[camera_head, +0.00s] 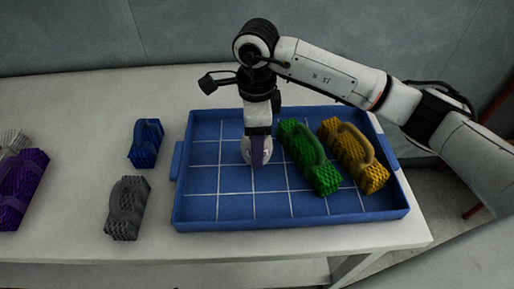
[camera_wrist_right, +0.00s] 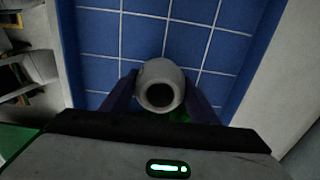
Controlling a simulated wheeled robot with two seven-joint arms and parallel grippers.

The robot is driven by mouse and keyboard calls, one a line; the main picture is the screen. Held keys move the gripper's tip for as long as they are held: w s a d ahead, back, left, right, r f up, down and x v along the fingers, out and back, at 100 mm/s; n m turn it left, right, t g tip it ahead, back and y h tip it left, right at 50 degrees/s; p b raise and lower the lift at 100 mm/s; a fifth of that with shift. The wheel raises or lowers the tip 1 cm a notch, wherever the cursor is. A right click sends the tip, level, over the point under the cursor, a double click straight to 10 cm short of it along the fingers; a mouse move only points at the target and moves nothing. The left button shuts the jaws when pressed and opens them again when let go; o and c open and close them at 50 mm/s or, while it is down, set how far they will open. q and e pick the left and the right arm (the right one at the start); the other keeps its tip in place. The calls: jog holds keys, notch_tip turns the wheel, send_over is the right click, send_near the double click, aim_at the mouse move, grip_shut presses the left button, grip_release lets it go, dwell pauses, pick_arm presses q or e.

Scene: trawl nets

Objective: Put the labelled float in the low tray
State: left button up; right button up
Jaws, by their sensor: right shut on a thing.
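The labelled float (camera_head: 267,151) is a small pale grey piece with a dark mark on its side, partly covered by a finger in the head view. In the right wrist view the float (camera_wrist_right: 160,72) shows a round end with a dark hole. My right gripper (camera_head: 258,157) is shut on it, one finger on each side. It is inside the outline of the low blue tray (camera_head: 205,212), left of the green net bundle. I cannot tell whether the float touches the tray floor. My left gripper is not in view.
In the tray's right half lie a green net bundle (camera_head: 311,158) and a yellow one (camera_head: 354,155), each with a handle. Left of the tray are blue (camera_head: 146,143), grey (camera_head: 127,208) and purple (camera_head: 22,190) bundles on the pale table (camera_head: 85,120). The tray's left half is clear.

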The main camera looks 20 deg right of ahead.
jog(key=shift+f, duration=1.25)
jog(key=shift+f, duration=0.2)
jog(key=o, duration=1)
jog(key=shift+o, duration=0.2)
jog(key=shift+r, duration=0.1)
notch_tip(320, 180, up, 12)
jog(key=shift+r+b, duration=0.15)
jog(key=shift+b, duration=0.2)
